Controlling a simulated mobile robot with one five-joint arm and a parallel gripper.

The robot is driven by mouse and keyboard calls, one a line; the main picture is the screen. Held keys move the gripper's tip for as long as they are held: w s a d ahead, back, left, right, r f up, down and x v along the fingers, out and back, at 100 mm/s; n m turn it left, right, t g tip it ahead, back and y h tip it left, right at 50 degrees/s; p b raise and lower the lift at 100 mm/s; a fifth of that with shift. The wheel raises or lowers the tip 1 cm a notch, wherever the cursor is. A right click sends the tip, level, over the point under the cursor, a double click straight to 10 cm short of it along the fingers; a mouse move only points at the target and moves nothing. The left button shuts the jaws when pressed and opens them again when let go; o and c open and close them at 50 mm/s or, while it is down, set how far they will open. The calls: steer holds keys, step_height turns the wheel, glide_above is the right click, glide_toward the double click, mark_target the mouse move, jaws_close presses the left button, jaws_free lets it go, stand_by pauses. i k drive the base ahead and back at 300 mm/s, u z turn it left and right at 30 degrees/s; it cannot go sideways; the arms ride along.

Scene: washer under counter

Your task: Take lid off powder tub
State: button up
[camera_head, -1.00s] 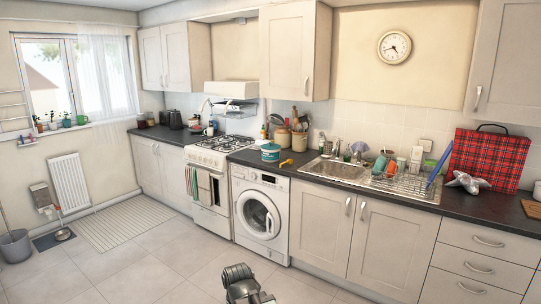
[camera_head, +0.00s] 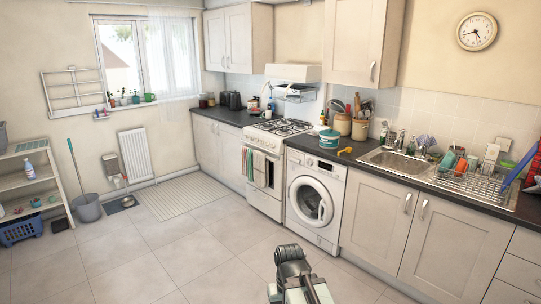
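A small teal and white tub (camera_head: 329,139), which looks like the powder tub, stands upright on the dark counter above the washing machine. Its top seems covered, but it is too small to make out the lid's edge. Part of my arm, with my gripper (camera_head: 298,284), shows at the bottom edge, low over the floor and well short of the counter. The fingertips cannot be made out. Nothing of mine touches the tub.
The washing machine (camera_head: 315,203) is shut, beside the cooker (camera_head: 264,178). A sink and loaded dish rack (camera_head: 477,186) are farther right. The tiled floor (camera_head: 170,262) is clear.

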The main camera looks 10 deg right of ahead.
mark_target(329, 133)
steer(key=z, duration=0.1)
steer(key=i, duration=5.1)
